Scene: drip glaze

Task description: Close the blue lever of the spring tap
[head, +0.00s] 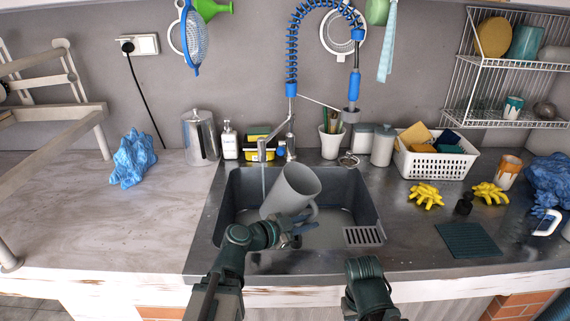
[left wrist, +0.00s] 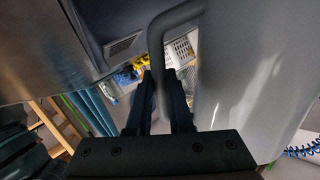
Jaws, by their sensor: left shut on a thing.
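The spring tap (head: 290,120) stands behind the sink, with a blue coiled hose arching above it. A small blue part (head: 281,148) shows at its body and looks like the lever; its exact position is too small to tell. A thin pale stream seems to fall from the low spout (head: 264,148) into the sink. My left gripper (head: 302,228) is shut on the handle of a grey jug (head: 287,190), which is tilted over the sink. The left wrist view shows the jug's handle (left wrist: 157,45) between the fingers (left wrist: 160,100). My right gripper is out of view.
The sink (head: 228,215) has a grey drain grate (head: 363,236) at its right. Behind it stand a soap bottle (head: 229,141), a brush pot (head: 331,141) and jars (head: 383,145). A white basket (head: 437,165) and yellow gloves (head: 426,196) lie right. The left worktop is mostly clear.

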